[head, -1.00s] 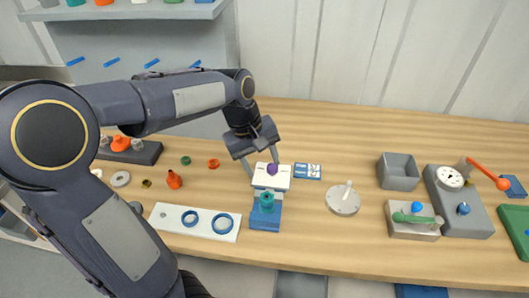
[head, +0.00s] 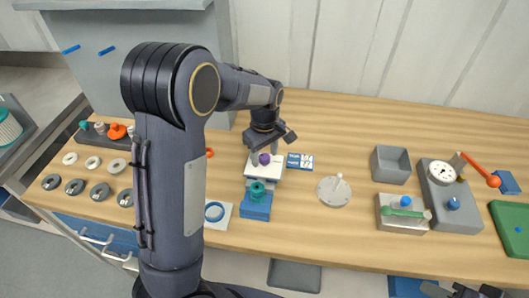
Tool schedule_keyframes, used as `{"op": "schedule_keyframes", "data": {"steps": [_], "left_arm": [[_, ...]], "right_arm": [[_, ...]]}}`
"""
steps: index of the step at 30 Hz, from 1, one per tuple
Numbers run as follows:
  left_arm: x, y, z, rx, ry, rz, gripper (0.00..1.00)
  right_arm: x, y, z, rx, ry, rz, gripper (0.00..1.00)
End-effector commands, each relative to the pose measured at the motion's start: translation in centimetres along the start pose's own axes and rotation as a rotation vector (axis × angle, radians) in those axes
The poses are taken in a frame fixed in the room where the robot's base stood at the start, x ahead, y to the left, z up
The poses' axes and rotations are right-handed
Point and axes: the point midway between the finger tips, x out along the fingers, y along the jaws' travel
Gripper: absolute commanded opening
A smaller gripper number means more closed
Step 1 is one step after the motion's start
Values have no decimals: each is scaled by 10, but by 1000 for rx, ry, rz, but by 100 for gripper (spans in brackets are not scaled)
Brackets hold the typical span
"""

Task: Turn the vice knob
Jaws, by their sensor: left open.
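A small vice stands near the middle of the bench, with a blue base (head: 256,209), a teal knob (head: 258,189) at its front and a pale block (head: 259,171) behind it. A purple round knob (head: 264,159) sits on top of the pale block. My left gripper (head: 265,155) points down over the pale block, its open fingers around or just beside the purple knob; the exact contact is too small to tell. Dark parts at the bottom right edge look like my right gripper (head: 466,291); they are cut off and its jaws are unclear.
A blue-and-white card (head: 300,162) lies right of the vice, then a white disc with a peg (head: 334,191). A grey bin (head: 391,164) and a grey panel with a dial (head: 456,214) stand further right. My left arm hides part of a white plate (head: 220,221).

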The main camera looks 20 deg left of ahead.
Motion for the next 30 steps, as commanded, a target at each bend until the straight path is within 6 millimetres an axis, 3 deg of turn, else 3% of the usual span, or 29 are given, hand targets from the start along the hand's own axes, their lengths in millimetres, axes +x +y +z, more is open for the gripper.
{"op": "schedule_keyframes", "data": {"steps": [8, 19, 30], "left_arm": [[3, 0, 0, 1, 0, 1, 52], [2, 0, 0, 1, 0, 1, 8], [2, 0, 0, 71, 0, 1, 8]], "right_arm": [[0, 0, 0, 0, 0, 0, 36], [0, 0, 0, 0, 0, 0, 36], [0, 0, 0, 0, 0, 0, 36]]}}
